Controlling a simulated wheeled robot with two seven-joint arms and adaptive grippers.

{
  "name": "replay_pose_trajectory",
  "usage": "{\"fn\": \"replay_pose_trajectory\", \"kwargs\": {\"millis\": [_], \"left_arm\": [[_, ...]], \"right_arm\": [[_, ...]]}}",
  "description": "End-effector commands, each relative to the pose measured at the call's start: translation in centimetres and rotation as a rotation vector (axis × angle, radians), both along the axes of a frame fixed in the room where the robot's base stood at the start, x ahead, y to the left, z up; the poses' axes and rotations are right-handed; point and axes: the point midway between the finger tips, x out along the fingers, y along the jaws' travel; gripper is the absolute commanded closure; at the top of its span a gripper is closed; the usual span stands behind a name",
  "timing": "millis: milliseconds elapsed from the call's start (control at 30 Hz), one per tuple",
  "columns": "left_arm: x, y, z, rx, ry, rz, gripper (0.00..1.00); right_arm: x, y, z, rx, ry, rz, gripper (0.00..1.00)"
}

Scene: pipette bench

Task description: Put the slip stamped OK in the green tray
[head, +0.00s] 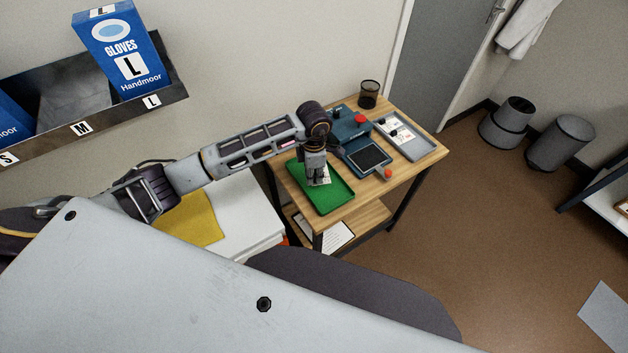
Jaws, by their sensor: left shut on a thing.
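The green tray (335,197) lies on the near left part of a small wooden table. My left gripper (317,179) points down over the tray's far part and is shut on a white slip (325,176). The fingers cover part of the slip, and its stamp is too small to read. I cannot tell whether the slip touches the tray floor. A grey tray (424,151) at the table's right holds white slips (401,133) with dark and red marks. My right gripper is out of view.
A blue device (346,124) with a red knob and a dark screen (369,158) stands between the trays. A black mesh cup (369,94) stands at the back. A small red-topped object (387,173) is near the front edge. A white surface with a yellow cloth (190,221) is left.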

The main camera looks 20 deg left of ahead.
Motion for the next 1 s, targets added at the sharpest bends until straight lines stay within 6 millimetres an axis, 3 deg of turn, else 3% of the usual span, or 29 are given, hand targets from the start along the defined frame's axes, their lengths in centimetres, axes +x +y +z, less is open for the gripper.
{"fn": "replay_pose_trajectory", "kwargs": {"millis": [467,800,1000], "left_arm": [[0.0,0.0,-0.7,-0.001,0.000,0.000,0.92],[0.0,0.0,-3.8,0.000,0.001,0.001,0.92],[0.0,0.0,-4.3,0.000,-0.001,0.000,0.92]], "right_arm": [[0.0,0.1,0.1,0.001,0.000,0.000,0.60],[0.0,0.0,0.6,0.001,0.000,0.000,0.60],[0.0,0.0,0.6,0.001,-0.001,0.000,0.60]]}}
